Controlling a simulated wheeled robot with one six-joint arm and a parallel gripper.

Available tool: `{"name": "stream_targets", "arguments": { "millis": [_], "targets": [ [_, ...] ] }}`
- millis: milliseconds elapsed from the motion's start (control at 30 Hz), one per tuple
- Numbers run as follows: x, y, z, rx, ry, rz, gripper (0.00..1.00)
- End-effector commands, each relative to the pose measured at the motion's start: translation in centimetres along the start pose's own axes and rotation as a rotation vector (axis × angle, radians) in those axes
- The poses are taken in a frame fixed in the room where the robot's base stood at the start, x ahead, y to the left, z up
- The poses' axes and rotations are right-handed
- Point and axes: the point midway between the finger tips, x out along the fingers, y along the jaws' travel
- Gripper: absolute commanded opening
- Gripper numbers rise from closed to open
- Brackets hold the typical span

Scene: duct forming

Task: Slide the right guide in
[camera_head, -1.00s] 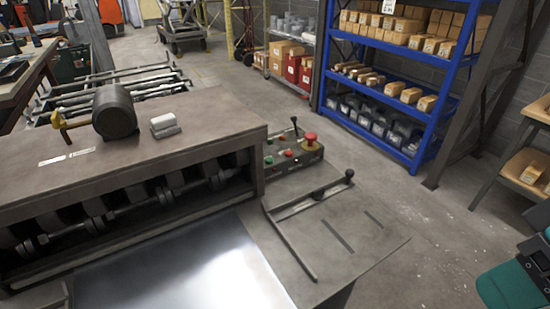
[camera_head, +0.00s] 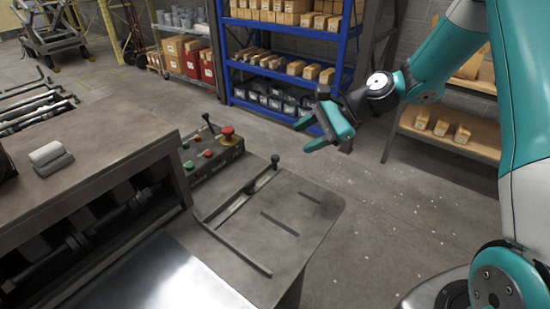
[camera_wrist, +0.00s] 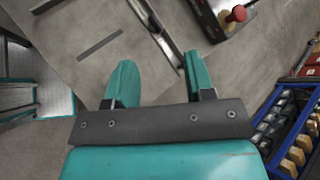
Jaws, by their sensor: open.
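The right guide (camera_head: 234,248) is a thin dark bar lying on the grey table wing (camera_head: 310,215), beside the bright metal sheet (camera_head: 160,280). A rod (camera_head: 240,195) runs from its far end toward the back right, with a black knob (camera_head: 275,159) standing near it. My gripper (camera_head: 322,126) is raised to the right of the knob, apart from it, with teal fingers spread and empty. In the wrist view my gripper (camera_wrist: 158,75) shows open above the wing, with part of the rod (camera_wrist: 155,27) beyond the fingertips; the knob is not clearly visible there.
A control box (camera_head: 210,155) with a red emergency button stands behind the wing. The roller machine (camera_head: 90,200) is at left with a grey block (camera_head: 50,158) on top. A blue shelf (camera_head: 290,60) stands behind.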

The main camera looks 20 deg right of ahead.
Motion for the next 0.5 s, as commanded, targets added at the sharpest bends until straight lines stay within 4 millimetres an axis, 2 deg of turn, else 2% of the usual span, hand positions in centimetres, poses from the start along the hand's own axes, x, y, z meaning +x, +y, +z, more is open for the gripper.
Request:
{"name": "stream_targets", "arguments": {
  "millis": [33, 100, 200, 333, 500],
  "targets": [
    [-0.2, 0.0, -3.4, 0.154, -0.021, -0.06, 0.49],
    [-0.6, 0.0, -6.8, 0.342, -0.058, -0.137, 0.49],
    [-1.1, 0.4, -10.4, 0.546, -0.109, -0.221, 0.49],
    [-1.7, 0.8, -13.0, 0.693, -0.155, -0.281, 0.49],
    [-0.8, 0.5, -13.5, 0.737, -0.171, -0.296, 0.49]
  ]
}}
